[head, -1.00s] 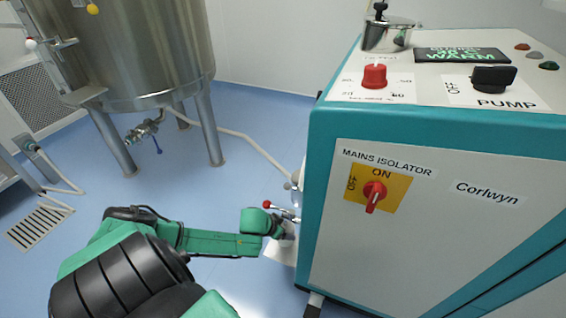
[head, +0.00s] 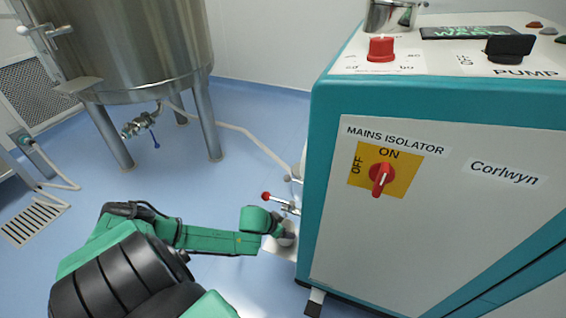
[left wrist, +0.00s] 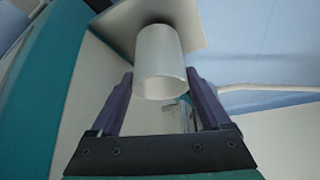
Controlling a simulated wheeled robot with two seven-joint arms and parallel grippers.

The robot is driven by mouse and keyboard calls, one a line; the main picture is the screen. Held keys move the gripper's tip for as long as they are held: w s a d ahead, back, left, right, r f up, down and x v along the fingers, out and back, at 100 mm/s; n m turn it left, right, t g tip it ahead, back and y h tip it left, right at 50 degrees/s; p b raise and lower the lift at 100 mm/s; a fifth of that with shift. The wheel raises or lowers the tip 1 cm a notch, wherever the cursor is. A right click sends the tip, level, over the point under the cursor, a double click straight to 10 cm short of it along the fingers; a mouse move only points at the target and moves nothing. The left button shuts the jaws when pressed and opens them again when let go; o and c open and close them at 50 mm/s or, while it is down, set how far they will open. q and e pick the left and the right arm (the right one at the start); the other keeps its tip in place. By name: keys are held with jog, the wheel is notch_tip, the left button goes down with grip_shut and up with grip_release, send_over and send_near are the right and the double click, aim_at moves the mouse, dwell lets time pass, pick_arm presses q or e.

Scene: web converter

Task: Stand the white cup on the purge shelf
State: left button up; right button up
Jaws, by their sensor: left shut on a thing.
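The white cup (left wrist: 160,62) is between the fingers of my left gripper (left wrist: 160,78) in the left wrist view, and its open rim faces the camera. My left gripper (head: 284,232) is shut on the cup, low beside the machine's left side in the head view. The purge shelf (head: 273,248) is a small pale plate there, partly hidden by my gripper. In the left wrist view the shelf (left wrist: 115,28) lies right behind the cup's far end; I cannot tell whether they touch. My right gripper is not in view.
A red-tipped valve lever (head: 267,196) sticks out just above my left gripper. The teal and white machine (head: 440,240) fills the right. A steel tank (head: 130,50) stands at the back left, with a hose (head: 245,133) trailing to the machine. Blue floor between is open.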

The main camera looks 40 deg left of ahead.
pick_arm(q)
jog(key=shift+f+b, duration=0.3)
jog(key=shift+f, duration=0.25)
jog(key=o, duration=1.2)
jog(key=shift+c, duration=0.2)
